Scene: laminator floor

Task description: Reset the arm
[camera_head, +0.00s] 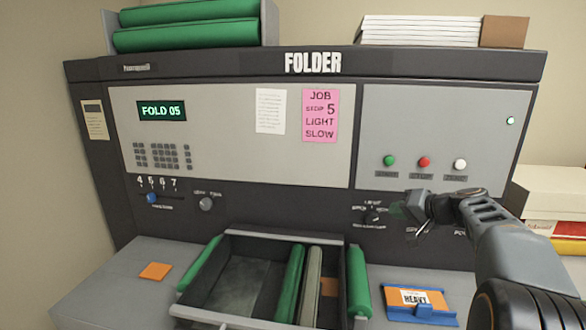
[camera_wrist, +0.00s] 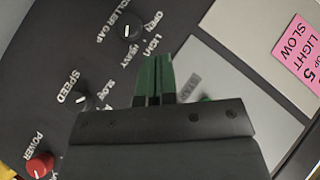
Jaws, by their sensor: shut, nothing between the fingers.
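My arm reaches in from the right in the head view. My gripper (camera_head: 399,210) is in front of the folder's dark lower panel, just right of a black knob (camera_head: 373,215). In the wrist view my gripper's green fingers (camera_wrist: 155,72) lie together with nothing held. Beyond them are the roller gap knob (camera_wrist: 132,31) and the speed knob (camera_wrist: 83,101). A red power knob (camera_wrist: 40,165) shows at the lower left. I cannot tell whether the fingertips touch the panel.
The folder (camera_head: 230,110) has a display reading FOLD 05 (camera_head: 162,111). Green (camera_head: 390,161), red (camera_head: 425,162) and white (camera_head: 460,164) buttons sit above my gripper. An open tray (camera_head: 285,236) with rollers juts out below. A blue holder with an orange packet (camera_head: 420,303) lies at the lower right.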

